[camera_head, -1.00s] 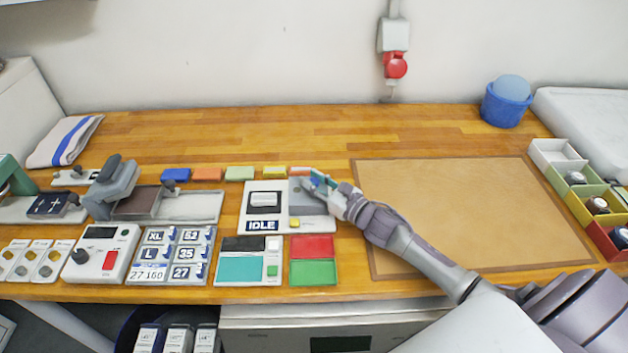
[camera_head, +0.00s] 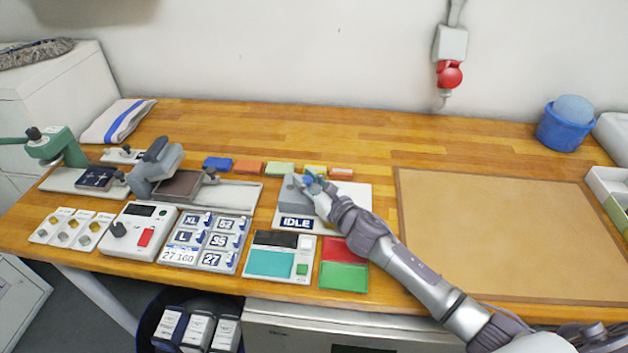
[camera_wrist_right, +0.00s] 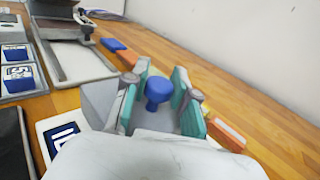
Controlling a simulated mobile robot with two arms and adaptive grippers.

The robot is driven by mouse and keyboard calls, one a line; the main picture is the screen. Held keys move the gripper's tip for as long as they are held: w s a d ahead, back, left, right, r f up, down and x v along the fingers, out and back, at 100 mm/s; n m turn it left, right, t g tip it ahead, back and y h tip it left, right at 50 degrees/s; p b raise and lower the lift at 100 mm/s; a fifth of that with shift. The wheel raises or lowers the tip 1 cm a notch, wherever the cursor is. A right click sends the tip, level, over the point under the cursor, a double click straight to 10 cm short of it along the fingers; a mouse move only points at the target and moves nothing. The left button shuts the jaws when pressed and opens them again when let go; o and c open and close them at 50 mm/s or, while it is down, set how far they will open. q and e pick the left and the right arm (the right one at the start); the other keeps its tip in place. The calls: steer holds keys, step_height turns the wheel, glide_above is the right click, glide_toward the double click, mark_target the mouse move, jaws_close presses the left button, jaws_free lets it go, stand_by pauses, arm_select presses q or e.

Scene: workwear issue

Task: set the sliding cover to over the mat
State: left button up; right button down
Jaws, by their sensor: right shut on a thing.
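The sliding cover (camera_head: 289,192) is a grey block on the white panel marked IDLE (camera_head: 356,198). It sits over the left part of that panel, and the panel's right part is bare. Its blue knob (camera_wrist_right: 158,90) stands between my fingers in the right wrist view, where the cover's grey side (camera_wrist_right: 98,102) also shows. My right gripper (camera_head: 312,183) is shut on the knob. The dark-framed pad on the panel's left is hidden under the cover and my gripper. A large tan mat (camera_head: 510,230) lies flat at the right. My left gripper is not in view.
Several coloured blocks (camera_head: 280,169) lie in a row just behind the panel. A grey press (camera_head: 155,168) stands to the left. Teal, red and green pads (camera_head: 343,277) lie in front. The table behind the blocks is clear.

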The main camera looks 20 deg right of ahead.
steer(key=shift+a, duration=0.15)
steer(key=c, duration=1.2)
jaws_free()
steer(key=o, duration=0.3)
steer(key=shift+w+a, duration=0.1)
steer(key=shift+a, duration=0.05)
steer(key=v, duration=1.2)
steer(key=shift+r, duration=0.1)
